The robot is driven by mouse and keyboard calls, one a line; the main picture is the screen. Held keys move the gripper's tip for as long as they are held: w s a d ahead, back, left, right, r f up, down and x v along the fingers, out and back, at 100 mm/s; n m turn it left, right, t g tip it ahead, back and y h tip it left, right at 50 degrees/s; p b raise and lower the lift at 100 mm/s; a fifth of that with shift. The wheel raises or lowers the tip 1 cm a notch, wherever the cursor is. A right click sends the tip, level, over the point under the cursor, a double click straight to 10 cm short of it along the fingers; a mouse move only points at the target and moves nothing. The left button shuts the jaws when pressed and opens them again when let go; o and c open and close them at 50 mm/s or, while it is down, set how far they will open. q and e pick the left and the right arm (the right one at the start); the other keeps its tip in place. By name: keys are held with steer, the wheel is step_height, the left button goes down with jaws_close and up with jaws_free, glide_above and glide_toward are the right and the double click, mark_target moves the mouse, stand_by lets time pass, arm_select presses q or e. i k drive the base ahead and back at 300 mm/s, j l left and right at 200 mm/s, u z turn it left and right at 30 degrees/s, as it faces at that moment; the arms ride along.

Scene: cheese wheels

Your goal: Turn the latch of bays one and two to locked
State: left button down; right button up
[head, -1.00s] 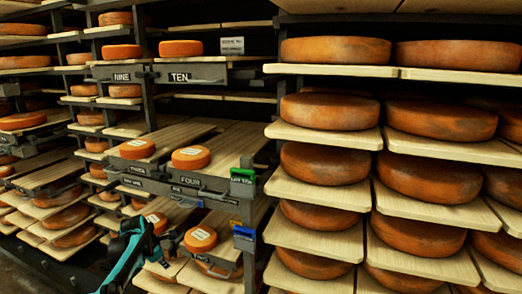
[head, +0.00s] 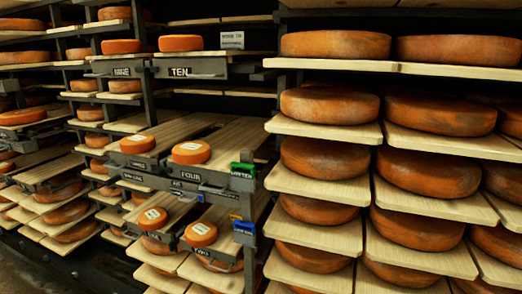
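The lower pair of pulled-out bays sits left of centre, each with a small orange cheese wheel. The left wheel (head: 153,219) and the right wheel (head: 201,234) carry pale labels. The right bay's dark front (head: 222,265) has a label that seems to read TWO. The left bay's front (head: 157,243) is dark, and its label is not legible. The latches on these fronts are too small and dark to tell their position. Neither of my grippers is in view.
Above are bays with a left wheel (head: 138,144) and a right wheel (head: 190,152); the right one is labelled FOUR (head: 191,177). A green tag (head: 243,170) and a blue tag (head: 244,228) hang on the post. Large cheese racks (head: 324,160) fill the right.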

mark_target(172, 245)
steer(key=i+l+u, duration=0.15)
steer(key=i+u, duration=0.15)
steer(key=i, duration=0.15)
steer(key=i+l+u, duration=0.3)
steer(key=i+j, duration=0.05)
steer(key=i, duration=0.05)
